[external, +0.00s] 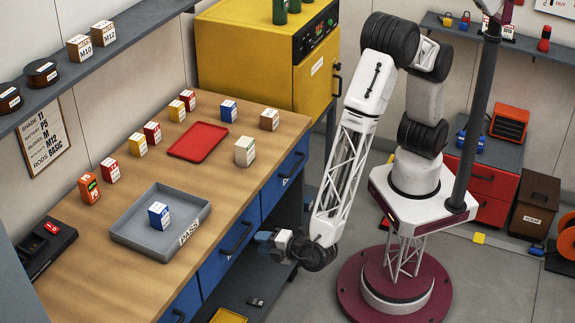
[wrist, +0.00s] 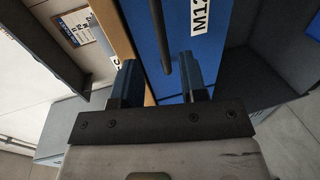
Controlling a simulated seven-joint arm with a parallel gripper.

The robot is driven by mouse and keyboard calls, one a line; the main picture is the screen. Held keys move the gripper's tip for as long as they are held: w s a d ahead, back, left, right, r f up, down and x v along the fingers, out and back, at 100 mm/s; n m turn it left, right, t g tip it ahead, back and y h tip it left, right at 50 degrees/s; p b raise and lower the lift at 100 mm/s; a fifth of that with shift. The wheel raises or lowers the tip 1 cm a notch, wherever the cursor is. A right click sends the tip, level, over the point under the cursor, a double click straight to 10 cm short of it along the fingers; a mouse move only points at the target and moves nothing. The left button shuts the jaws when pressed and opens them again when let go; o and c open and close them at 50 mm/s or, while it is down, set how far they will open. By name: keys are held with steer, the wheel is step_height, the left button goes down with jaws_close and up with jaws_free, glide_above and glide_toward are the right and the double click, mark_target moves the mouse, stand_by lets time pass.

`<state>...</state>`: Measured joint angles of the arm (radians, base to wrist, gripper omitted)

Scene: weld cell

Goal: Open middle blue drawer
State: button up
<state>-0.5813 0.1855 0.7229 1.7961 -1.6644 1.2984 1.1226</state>
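The workbench front has a row of blue drawers, and all look closed. The middle blue drawer (external: 213,267) has a dark bar handle (external: 237,239). My gripper (external: 261,237) is just to the right of that handle, pointing at the bench front, with a small gap apparent. In the wrist view my gripper (wrist: 158,64) has its two blue fingers apart with nothing held. Whether the fingertips reach around the handle cannot be told.
The wooden benchtop (external: 90,260) holds a grey tray (external: 125,236) with a blue box, a red tray (external: 198,141) and several small boxes. A lower shelf (external: 270,285) sits under the bench. A yellow oven (external: 240,50) stands behind. The floor to the right of my gripper is open.

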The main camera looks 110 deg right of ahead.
mark_target(242, 238)
steer(key=shift+w+f, duration=0.1)
stand_by(0.4)
steer(key=shift+x, duration=3.8)
jaws_close()
